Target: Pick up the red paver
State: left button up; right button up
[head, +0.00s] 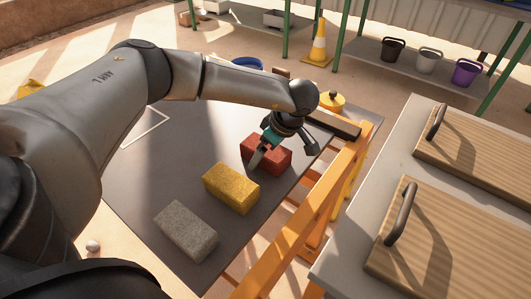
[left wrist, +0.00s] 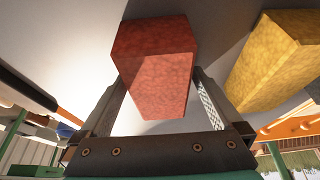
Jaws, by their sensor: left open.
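The red paver (head: 266,155) lies on the dark grey table at the far end of a row of three pavers. My left gripper (head: 283,151) is over it, pointing down, with its fingers spread. In the left wrist view the red paver (left wrist: 155,70) fills the middle, with one open finger on each side of it; I cannot tell whether they touch it. The gripper and wrist hide part of the paver in the head view. My right gripper is not in view.
A yellow paver (head: 231,188) and a grey paver (head: 186,230) lie nearer on the same table (head: 140,190). An orange frame (head: 305,215) runs along the table's right side. Wooden boards with handles (head: 440,240) lie on a pale bench at right.

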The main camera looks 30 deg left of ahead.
pick_arm(q)
jog(key=shift+c, duration=0.4)
grip_shut()
dwell(0.4)
jog(key=shift+w+r, duration=0.1)
